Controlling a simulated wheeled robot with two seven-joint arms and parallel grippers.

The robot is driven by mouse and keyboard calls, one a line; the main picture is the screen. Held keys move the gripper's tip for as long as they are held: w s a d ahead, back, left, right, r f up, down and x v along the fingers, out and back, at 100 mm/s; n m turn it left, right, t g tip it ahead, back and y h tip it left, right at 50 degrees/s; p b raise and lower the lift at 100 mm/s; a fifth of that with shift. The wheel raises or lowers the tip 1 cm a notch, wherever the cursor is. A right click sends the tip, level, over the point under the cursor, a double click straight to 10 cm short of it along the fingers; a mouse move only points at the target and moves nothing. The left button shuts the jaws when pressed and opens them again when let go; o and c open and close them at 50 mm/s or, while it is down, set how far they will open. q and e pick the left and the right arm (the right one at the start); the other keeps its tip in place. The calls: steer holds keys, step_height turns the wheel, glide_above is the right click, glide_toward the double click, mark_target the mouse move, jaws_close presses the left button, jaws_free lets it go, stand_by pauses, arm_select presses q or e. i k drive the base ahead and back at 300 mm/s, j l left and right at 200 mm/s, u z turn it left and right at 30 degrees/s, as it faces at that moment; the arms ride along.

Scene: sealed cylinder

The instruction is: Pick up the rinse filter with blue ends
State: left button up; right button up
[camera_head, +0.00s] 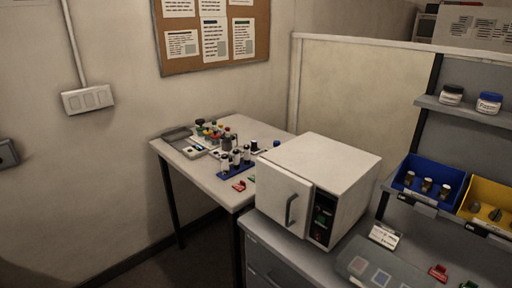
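I cannot make out a rinse filter with blue ends for certain. A small blue-topped item (276,143) shows just behind the white box-shaped machine, too small to identify. A blue rack (237,170) with several dark-capped vials stands on the far table. Neither of my grippers is in view.
The far table (221,190) also holds a grey tray (176,136) and items with coloured caps. The white machine (322,170), its door shut, stands on a grey cabinet. At right are a blue bin (408,193) with several vials, a yellow bin (493,190) and jars on a shelf.

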mark_target(254, 142)
steer(key=i+l, duration=0.1)
steer(key=i, duration=0.35)
steer(key=i+l, duration=0.1)
steer(key=i, duration=0.35)
